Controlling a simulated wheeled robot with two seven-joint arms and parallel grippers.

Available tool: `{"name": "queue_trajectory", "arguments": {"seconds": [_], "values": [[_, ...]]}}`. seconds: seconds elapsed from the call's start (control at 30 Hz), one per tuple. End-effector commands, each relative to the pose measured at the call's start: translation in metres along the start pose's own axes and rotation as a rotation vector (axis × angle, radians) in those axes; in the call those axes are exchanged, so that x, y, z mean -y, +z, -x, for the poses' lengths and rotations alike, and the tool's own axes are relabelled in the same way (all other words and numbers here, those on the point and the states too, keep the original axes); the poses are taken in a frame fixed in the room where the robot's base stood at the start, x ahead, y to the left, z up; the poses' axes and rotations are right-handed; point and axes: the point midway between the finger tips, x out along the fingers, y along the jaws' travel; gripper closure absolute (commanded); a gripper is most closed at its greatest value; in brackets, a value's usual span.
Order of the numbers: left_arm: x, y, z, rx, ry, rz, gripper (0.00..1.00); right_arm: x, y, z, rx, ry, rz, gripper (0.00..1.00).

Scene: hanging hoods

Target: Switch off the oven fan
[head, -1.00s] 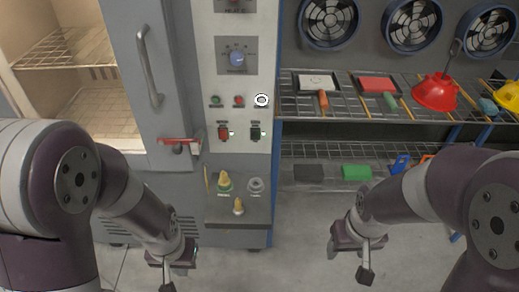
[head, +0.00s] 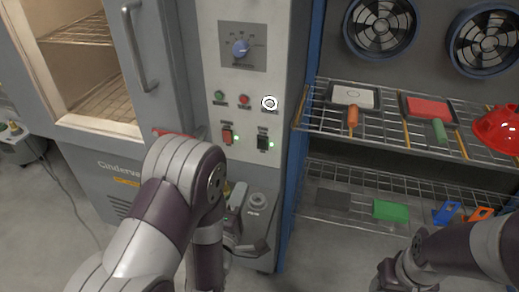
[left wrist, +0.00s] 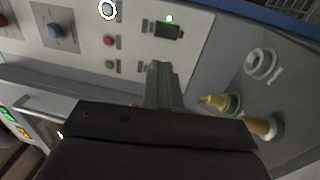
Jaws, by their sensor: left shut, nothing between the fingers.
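The oven's light control panel (head: 210,60) has a blue knob (head: 240,48), a green button (head: 219,97), a red button (head: 244,101) and a white ring (head: 269,103). Below them are a red rocker switch (head: 228,135) and a black rocker switch (head: 263,141), with green lights beside them. Their labels are too small to read. My left gripper (left wrist: 163,80) is shut and empty, close to the panel. In the left wrist view the black switch (left wrist: 168,31) is clear beyond the fingertips; the red switch is hidden. My right gripper (head: 388,280) shows only partly at the bottom.
The oven door handle (head: 134,45) is left of the panel. A purge port (left wrist: 262,63) and brass fittings (left wrist: 220,103) stand on the ledge below. Wire shelves (head: 380,125) with tools are at the right, under fans (head: 380,25).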

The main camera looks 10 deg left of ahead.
Motion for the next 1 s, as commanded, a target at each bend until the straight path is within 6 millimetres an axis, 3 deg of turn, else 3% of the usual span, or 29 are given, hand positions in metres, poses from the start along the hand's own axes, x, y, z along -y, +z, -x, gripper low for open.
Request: {"name": "queue_trajectory", "arguments": {"seconds": [0.27, 0.8, 1.0], "values": [[0.0, 0.0, -0.008, 0.0, 0.0, -0.002, 1.0, 0.0, 0.0, 0.001, 0.0, 0.0, 0.0, 0.4], [0.0, 0.0, -0.115, 0.0, 0.0, -0.004, 1.0, 0.0, -0.001, 0.008, 0.0, 0.0, 0.0, 0.4], [0.001, 0.0, -0.136, 0.0, -0.002, -0.004, 1.0, 0.0, -0.001, 0.009, 0.0, 0.0, 0.0, 0.4]]}}
